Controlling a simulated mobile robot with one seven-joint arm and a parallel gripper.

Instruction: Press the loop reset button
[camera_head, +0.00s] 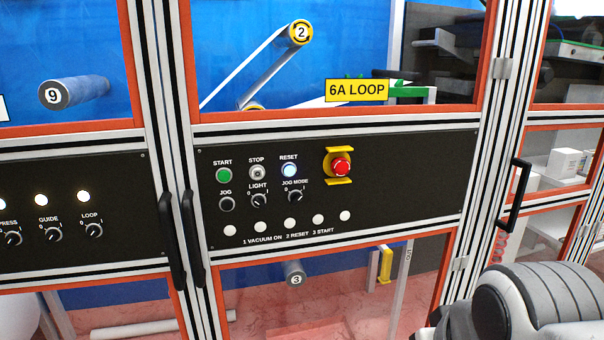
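The reset button (289,171) is a small round button glowing white-blue under the label RESET. It sits on the black control panel (420,190) below the yellow "6A LOOP" sign (357,90). The grey STOP button (257,172) is to its left, and the green START button (224,175) is further left. The JOG MODE knob (295,196) is just below it. Part of my arm shows at the lower right, apart from the panel. My gripper is not in view, and nothing covers the reset button.
A red emergency stop (341,167) with yellow guards stands out right of the reset button. Black door handles (193,240) stick out left of the panel, and another handle (515,195) is at the right. The space before the panel looks clear.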

